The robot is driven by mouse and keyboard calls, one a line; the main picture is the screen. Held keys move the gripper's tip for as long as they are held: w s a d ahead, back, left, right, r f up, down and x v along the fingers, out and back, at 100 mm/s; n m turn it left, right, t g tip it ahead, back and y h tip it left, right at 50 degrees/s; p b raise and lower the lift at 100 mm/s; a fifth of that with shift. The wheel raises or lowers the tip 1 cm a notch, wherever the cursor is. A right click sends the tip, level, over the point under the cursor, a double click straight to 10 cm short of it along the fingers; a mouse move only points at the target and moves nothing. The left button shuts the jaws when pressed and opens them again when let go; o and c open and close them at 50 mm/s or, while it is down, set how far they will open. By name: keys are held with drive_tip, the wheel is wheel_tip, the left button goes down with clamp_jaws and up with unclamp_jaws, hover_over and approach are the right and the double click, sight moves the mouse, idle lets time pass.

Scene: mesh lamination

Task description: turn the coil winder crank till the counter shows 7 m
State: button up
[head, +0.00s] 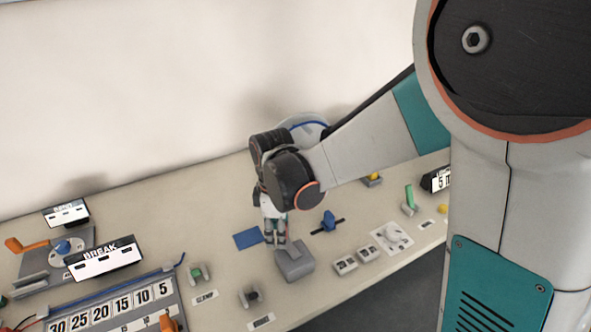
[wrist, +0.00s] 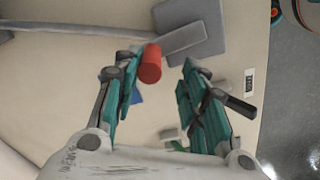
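My gripper (head: 275,238) points down over the bench in the head view. In the wrist view its two fingers (wrist: 160,85) are apart with nothing clamped between them. A red cylinder (wrist: 151,63), looking like a crank knob, stands beside the left fingertip there; I cannot tell whether they touch. A grey bar (wrist: 184,38) and a grey plate (wrist: 195,22) lie just beyond it. A round disc with blue cord (head: 306,124), perhaps the coil winder, is partly hidden behind my arm. A dark-framed display (head: 440,180) at right starts with "5"; my arm hides the rest.
A grey block (head: 294,263) and a blue pad (head: 248,238) lie close to my gripper. Small switches (head: 356,260) and a blue knob (head: 328,221) are to its right. The BREAK sign (head: 103,259) and numbered board (head: 110,305) are at left.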

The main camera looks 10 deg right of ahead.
wheel_tip(320, 180, up, 14)
drive_tip(key=n+p, duration=0.2)
drive_tip(key=p, duration=0.8)
drive_tip(key=shift+w+d+r+m+t+b, duration=0.25)
drive_tip(key=shift+d+r+m+t, duration=0.1)
drive_tip(key=shift+d+r+m, duration=0.7)
drive_tip(key=shift+w+d+r+m+t+b, duration=0.1)
drive_tip(key=shift+d+r+m+t+b, duration=0.2)
drive_tip(key=shift+d+r+m, duration=0.7)
drive_tip(key=shift+d+f, duration=0.2)
drive_tip(key=shift+d, duration=0.15)
